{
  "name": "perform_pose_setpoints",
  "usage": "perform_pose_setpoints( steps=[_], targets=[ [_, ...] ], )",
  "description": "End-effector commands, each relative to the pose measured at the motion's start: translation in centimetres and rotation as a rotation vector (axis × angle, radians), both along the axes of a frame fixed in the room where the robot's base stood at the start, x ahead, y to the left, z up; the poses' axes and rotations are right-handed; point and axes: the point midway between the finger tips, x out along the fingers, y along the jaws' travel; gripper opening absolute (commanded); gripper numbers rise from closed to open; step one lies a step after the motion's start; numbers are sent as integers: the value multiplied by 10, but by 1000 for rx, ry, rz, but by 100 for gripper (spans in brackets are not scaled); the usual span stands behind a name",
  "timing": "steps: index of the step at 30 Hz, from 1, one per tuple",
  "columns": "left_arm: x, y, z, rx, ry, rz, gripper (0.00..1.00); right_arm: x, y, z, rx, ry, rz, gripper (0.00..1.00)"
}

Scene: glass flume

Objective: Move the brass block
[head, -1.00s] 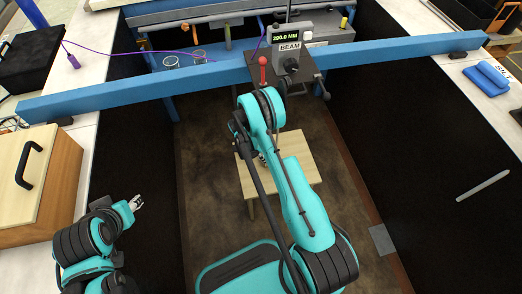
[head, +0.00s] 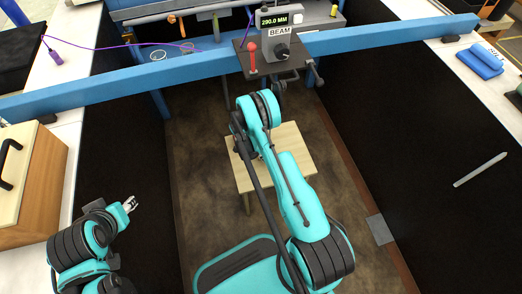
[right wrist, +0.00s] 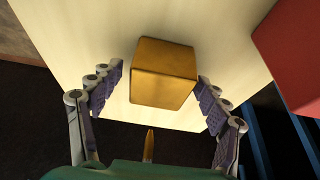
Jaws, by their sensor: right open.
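The brass block (right wrist: 165,73) sits on the pale wooden top of a small stool (right wrist: 75,30) in the right wrist view. My right gripper (right wrist: 160,80) is open, with one finger on each side of the block's near part and gaps to both. In the head view, my right arm reaches over the stool (head: 295,150) and hides the block and most of the gripper. My left gripper (head: 130,204) is low at the left in the head view, away from the stool, too small to tell if open.
A blue beam (head: 400,38) crosses above the flume, carrying a gauge box (head: 282,38) and red-knobbed lever (head: 252,55). A red object (right wrist: 295,50) is at the right in the wrist view. A wooden box (head: 35,180) stands left. Brown floor around the stool is clear.

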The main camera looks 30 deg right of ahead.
Motion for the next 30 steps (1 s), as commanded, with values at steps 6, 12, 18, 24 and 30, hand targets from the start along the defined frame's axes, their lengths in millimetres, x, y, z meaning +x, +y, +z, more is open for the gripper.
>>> perform_pose_setpoints(
  steps=[6,12,18,24,30],
  targets=[
    [0,0,0,0,0,0,40,0,0,0,0,0,0,63],
    [0,0,0,0,0,0,40,0,0,0,0,0,0,10],
    [0,0,0,0,0,0,40,0,-1,0,0,0,0,0],
    [0,0,0,0,0,0,40,2,-9,0,0,0,2,0],
    [0,0,0,0,0,0,40,5,-25,0,0,0,7,0]
  ],
)
